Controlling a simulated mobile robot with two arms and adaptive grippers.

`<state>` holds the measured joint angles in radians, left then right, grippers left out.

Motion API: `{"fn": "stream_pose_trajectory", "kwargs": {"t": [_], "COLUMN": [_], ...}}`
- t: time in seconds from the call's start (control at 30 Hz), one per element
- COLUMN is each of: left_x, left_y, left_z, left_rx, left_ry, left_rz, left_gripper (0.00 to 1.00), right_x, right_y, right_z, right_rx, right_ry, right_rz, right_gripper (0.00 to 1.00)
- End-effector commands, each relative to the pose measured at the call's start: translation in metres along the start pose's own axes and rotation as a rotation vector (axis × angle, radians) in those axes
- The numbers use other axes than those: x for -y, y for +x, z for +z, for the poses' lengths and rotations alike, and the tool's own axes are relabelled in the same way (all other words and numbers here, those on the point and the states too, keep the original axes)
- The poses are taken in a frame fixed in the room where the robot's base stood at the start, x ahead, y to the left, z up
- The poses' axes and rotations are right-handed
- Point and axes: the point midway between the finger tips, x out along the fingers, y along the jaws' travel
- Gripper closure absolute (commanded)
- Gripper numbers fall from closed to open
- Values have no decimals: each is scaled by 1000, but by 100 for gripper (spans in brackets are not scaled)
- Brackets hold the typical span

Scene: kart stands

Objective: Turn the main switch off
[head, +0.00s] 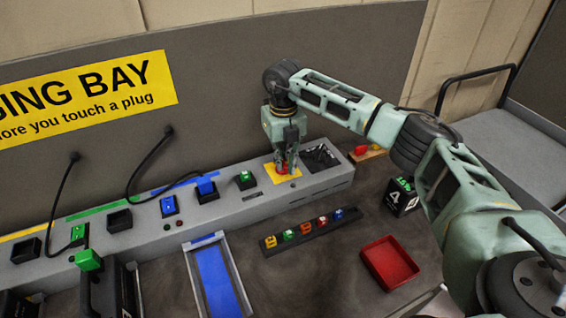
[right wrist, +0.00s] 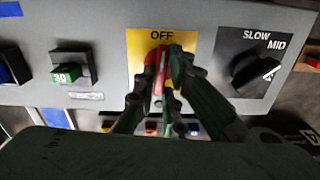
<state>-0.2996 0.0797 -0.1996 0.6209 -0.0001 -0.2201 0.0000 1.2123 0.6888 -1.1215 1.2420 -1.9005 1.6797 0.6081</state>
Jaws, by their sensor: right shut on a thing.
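The main switch is a red handle (right wrist: 158,70) on a yellow plate (right wrist: 135,62) marked OFF, set on the grey bench console. In the right wrist view the handle stands nearly upright below the word OFF. Any other marking on the plate is hidden by my fingers. In the head view the yellow plate (head: 270,176) is near the right end of the console. My right gripper (head: 285,165) reaches down onto it from above and is shut on the red handle. My left gripper is not in view.
Right of the plate is a black dial (right wrist: 258,72) marked SLOW and MID. Left of it is a green 30 knob (right wrist: 68,74). In front lie a black strip with coloured plugs (head: 310,232) and a red tray (head: 390,262). A black number 4 block (head: 400,198) stands right.

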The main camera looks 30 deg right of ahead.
Motion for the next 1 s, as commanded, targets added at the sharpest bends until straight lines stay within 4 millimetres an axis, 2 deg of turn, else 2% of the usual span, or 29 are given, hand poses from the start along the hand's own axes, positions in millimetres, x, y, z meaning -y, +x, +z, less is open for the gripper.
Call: {"fn": "stream_pose_trajectory", "kwargs": {"t": [0.3, 0.77, 0.8, 1.0], "left_x": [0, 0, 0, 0], "left_y": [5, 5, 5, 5], "left_z": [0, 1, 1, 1], "left_rx": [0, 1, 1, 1], "left_ry": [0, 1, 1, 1], "left_rz": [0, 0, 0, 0], "left_gripper": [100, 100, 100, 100], "right_x": [1, 1, 1, 1], "right_y": [-4, -5, -5, -3], "right_z": [3, 3, 3, 2], "right_rx": [10, 12, 12, 7], "right_ry": [-83, -93, -93, -93], "right_rz": [1, 1, 1, 0], "right_gripper": [100, 100, 86, 71]}}
